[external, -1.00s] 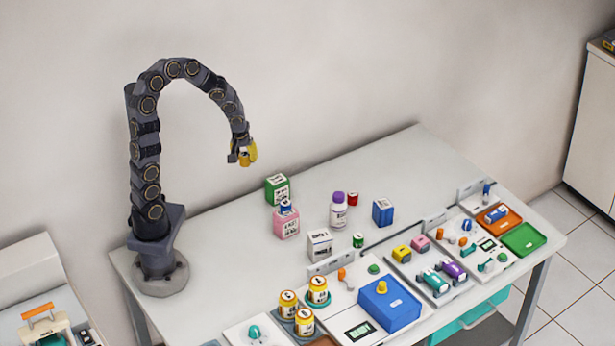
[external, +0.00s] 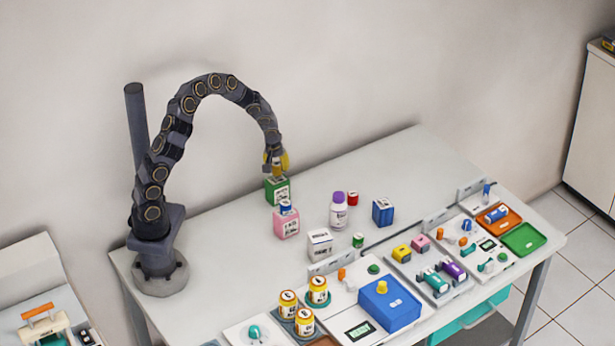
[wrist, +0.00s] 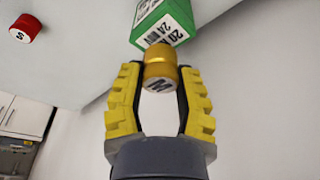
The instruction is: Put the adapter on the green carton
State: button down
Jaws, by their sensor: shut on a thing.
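My gripper (wrist: 160,95) is shut on the adapter (wrist: 158,68), a short gold cylinder with a white end marked "M". The green carton (wrist: 165,20), with a white label, shows just beyond the adapter in the wrist view. In the external view the green carton (external: 277,191) stands upright at the back of the table, and my gripper (external: 276,166) is right over its top. The adapter is hard to tell from the yellow fingers there. I cannot tell whether it touches the carton.
A pink carton (external: 286,225) with a small blue-topped item on it stands in front of the green carton. A purple-capped bottle (external: 338,212), a red cylinder (external: 352,198) and a blue carton (external: 383,211) stand to the right. The table's back right (external: 400,160) is clear.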

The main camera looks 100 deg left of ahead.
jog(key=shift+f, duration=1)
jog(key=shift+f, duration=0.2)
jog(key=c, duration=0.8)
grip_release()
jog(key=shift+o, duration=0.2)
jog(key=v, duration=1.2)
jog(key=shift+r, duration=0.25)
jog(key=shift+d, duration=0.1)
